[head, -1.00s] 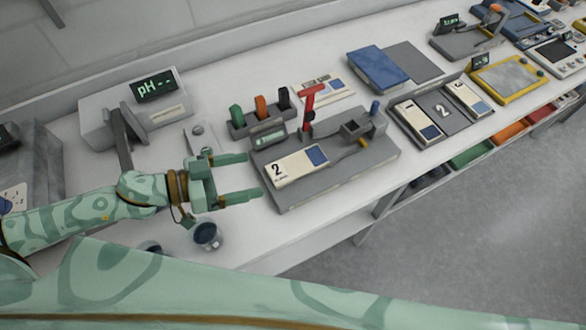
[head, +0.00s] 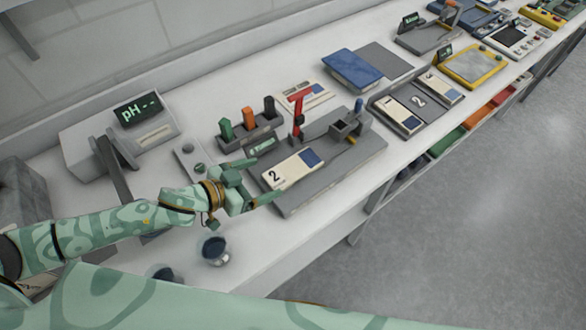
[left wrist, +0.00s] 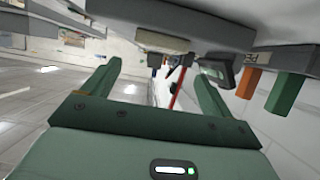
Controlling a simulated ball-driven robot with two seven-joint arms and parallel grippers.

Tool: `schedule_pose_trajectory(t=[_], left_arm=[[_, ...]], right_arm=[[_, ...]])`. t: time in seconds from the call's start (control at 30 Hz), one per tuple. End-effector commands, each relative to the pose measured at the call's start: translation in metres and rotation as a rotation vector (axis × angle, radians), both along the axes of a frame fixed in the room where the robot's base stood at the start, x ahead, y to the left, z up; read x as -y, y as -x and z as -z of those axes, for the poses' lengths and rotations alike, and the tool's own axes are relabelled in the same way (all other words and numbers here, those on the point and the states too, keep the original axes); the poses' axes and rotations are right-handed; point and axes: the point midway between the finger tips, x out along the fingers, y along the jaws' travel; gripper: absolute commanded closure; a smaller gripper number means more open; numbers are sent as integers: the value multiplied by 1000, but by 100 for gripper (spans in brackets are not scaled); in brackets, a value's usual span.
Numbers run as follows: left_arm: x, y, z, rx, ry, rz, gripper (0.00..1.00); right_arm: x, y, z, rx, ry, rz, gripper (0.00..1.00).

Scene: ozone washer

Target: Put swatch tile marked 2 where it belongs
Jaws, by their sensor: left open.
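The swatch tile marked 2 (head: 290,171), cream with a blue patch, lies flat on the grey fixture plate (head: 330,168) with a red lever (head: 297,115). My left gripper (head: 263,181) is open and empty. Its fingers point at the tile's near-left end, one on each side in the picture; contact cannot be told. The fingers also show in the left wrist view (left wrist: 155,85), with a pale bar between and beyond them, perhaps the tile's edge. A dark rack (head: 374,101) holds tiles in places 1 (head: 403,116) and 3 (head: 440,88); the middle place, marked 2 (head: 419,101), is empty.
A small holder with green, orange and black pieces (head: 248,123) stands behind the fixture. A pH meter (head: 120,135) is at the left, and a small cup (head: 213,250) near the front edge. A blue book (head: 350,69) lies behind the rack.

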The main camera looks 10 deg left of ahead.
Motion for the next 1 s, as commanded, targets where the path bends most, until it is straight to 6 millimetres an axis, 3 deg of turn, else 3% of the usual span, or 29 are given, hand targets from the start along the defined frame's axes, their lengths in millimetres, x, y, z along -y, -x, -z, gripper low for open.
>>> schedule_pose_trajectory(t=[0.6, 0.87, 1.0], left_arm=[[55, -50, 32, 0, 2, 1, 15], [56, -52, 32, -2, 1, -1, 15], [56, -52, 32, -1, 1, -1, 53]], right_arm=[[-11, 6, 13, -10, -15, 0, 15], [-8, 6, 12, -11, -10, -2, 15], [-6, 6, 12, -10, -8, -2, 15]])
